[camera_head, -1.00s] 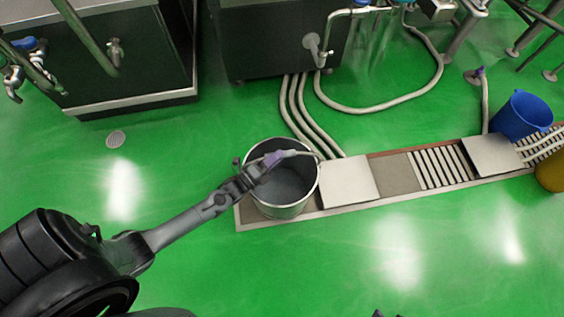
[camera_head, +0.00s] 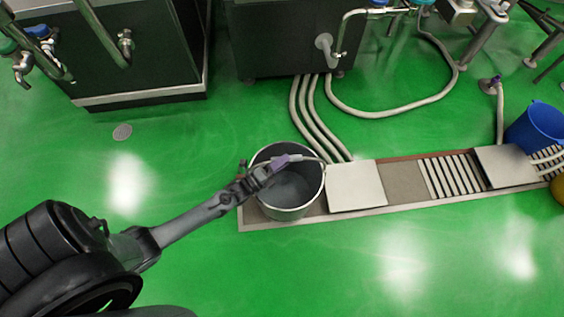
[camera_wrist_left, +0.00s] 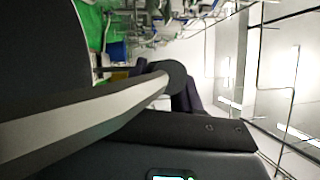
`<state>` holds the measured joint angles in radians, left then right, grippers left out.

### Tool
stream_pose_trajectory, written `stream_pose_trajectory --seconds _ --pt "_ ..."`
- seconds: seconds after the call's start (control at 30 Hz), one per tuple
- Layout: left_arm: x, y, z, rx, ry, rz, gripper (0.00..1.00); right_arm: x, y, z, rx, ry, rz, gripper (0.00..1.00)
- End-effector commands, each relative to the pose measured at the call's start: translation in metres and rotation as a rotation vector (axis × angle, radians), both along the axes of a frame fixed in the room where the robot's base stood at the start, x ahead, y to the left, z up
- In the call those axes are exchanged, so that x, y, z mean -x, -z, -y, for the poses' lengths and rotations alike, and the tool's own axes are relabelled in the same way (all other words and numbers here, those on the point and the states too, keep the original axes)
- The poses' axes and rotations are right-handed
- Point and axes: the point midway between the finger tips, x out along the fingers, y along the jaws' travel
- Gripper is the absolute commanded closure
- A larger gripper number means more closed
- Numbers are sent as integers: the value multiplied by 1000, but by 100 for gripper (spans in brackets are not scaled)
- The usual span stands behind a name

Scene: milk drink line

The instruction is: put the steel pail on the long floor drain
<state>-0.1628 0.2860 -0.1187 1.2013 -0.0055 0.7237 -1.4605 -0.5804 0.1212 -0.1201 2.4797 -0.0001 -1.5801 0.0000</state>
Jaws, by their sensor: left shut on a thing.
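The steel pail (camera_head: 291,208) is upright at the left end of the long floor drain (camera_head: 404,182) in the head view. It overlaps the drain's left end; whether its base touches the drain or hangs just above it, I cannot tell. My left gripper (camera_head: 262,173) is shut on the pail's handle at its purple grip, over the pail's left rim. In the left wrist view a pale bar (camera_wrist_left: 95,118) crosses close to the lens, and the pail's body is not clear there. My right gripper is out of view.
A pale cover plate (camera_head: 356,187) lies on the drain just right of the pail, with slatted grating (camera_head: 453,176) and another plate (camera_head: 506,166) farther right. A blue bucket (camera_head: 537,128) stands at the right. Hoses (camera_head: 318,120) run behind the pail. Green floor in front is clear.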

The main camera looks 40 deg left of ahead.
Motion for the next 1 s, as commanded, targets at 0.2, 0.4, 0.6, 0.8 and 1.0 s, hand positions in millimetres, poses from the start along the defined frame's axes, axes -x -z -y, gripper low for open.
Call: stream_pose_trajectory --seconds 0.2,0.4,0.6,0.8,1.0 --pt "-4 -6 0 1 1 22 100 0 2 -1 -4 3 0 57" --pt "0 2 0 0 0 0 43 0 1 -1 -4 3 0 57" --pt "0 2 0 0 0 0 43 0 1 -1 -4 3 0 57" --pt "3 0 0 0 0 -2 43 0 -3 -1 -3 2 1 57" --pt "29 2 -6 -1 0 -3 43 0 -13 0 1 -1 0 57"
